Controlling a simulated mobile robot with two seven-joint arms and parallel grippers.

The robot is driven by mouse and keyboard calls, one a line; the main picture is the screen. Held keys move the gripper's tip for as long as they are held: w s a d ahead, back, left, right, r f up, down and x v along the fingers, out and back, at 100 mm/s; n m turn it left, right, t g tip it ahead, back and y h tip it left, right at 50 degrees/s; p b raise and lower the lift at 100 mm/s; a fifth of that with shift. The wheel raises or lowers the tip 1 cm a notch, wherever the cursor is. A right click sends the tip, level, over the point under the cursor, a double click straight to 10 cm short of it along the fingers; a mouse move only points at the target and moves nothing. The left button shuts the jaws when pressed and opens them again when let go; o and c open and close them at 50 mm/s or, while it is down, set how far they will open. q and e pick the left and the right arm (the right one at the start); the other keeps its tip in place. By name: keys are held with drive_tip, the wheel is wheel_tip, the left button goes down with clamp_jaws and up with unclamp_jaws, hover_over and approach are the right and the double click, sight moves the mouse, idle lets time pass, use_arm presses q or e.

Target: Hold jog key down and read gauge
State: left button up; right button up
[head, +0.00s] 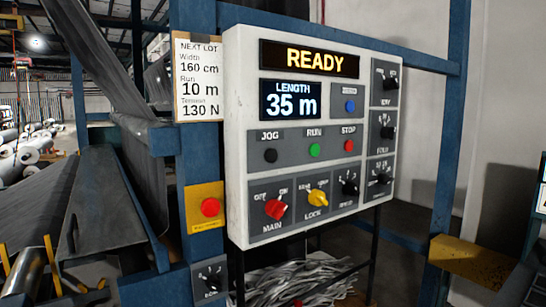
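The jog key (270,155) is a black round button at the left of the button row on a white control panel (236,110). A green run button (314,150) and a red stop button (349,146) sit to its right. Above them the length gauge (291,100) reads 35 m in light digits. The top display (308,60) reads READY in yellow. Nothing touches the jog key. Neither of my grippers is in view.
A lot card (198,80) at the panel's left reads 160 cm, 10 m and 130 N. A red button on a yellow plate (205,193) sits below it. Blue posts (447,150) frame the panel. Grey sheeting (100,190) lies left, and shredded strips (290,282) lie below.

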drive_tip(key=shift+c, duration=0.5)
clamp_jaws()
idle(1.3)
